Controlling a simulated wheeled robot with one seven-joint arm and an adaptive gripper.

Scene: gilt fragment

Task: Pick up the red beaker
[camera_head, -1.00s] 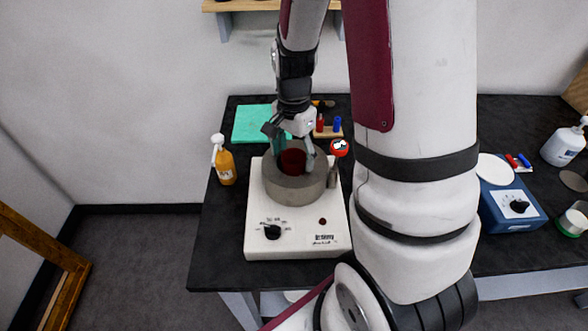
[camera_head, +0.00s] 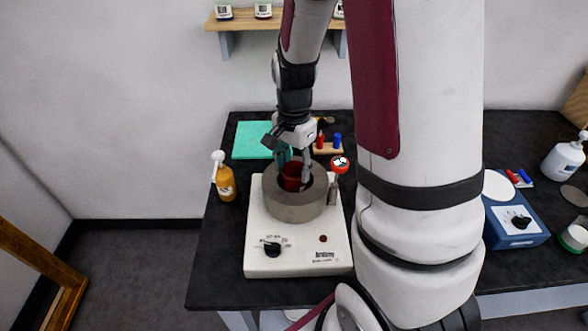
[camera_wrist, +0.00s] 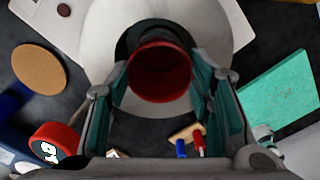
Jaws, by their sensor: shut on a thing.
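The red beaker (camera_head: 293,179) is at the mouth of a round grey holder (camera_head: 296,212) on a white machine (camera_head: 298,250). Its upper part shows above the opening, and its lower part is hidden by the holder wall. My gripper (camera_head: 294,166) reaches down from above, with its fingers on either side of the beaker, shut on it. In the wrist view the beaker's open red rim (camera_wrist: 160,72) lies between my two teal-padded fingers (camera_wrist: 161,85). I cannot tell whether its base is clear of the holder.
An orange bottle (camera_head: 225,181) stands left of the machine, with a teal mat (camera_head: 252,140) behind. A red round object (camera_head: 340,165) and a wooden block with red and blue items (camera_head: 328,148) are close on the right. A blue machine (camera_head: 515,225) stands farther right.

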